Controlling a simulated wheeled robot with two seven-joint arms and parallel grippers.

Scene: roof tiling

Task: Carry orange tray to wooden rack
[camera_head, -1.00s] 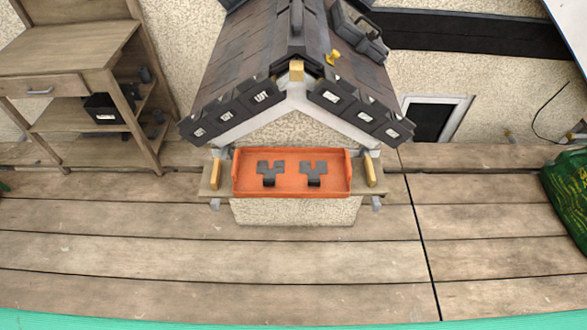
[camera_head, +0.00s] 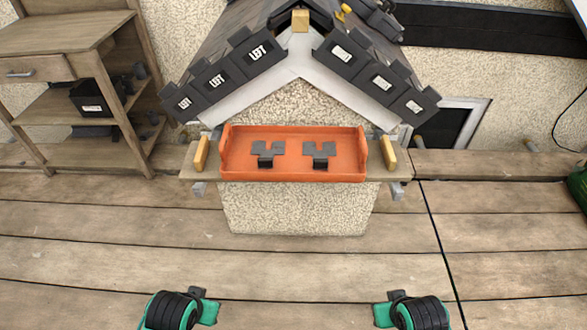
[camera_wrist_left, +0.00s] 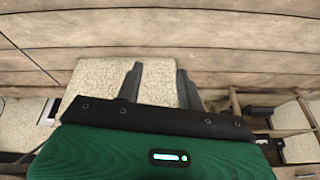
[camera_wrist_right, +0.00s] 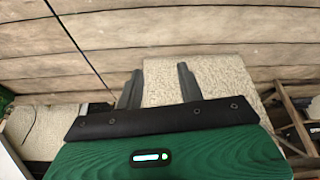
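The orange tray (camera_head: 292,175) rests on a wooden ledge at the front of the small tiled house. Two dark T-shaped pieces (camera_head: 268,150) (camera_head: 319,151) lie in it. The wooden rack (camera_head: 70,30) stands at the left, with a drawer and lower shelves. It shows partly in the left wrist view (camera_wrist_left: 236,103). My left gripper (camera_wrist_left: 160,74) is open and empty, with its fingers apart. My right gripper (camera_wrist_right: 160,73) is open and empty too. Both are apart from the tray. In the head view only green and black parts of my arms show at the bottom.
Dark roof tiles (camera_head: 240,52) hang over the tray's back. Yellow blocks (camera_head: 201,152) (camera_head: 387,152) stand on the ledge at each side of the tray. A black box (camera_head: 92,98) sits on the rack's middle shelf. The plank floor (camera_head: 290,265) in front is clear.

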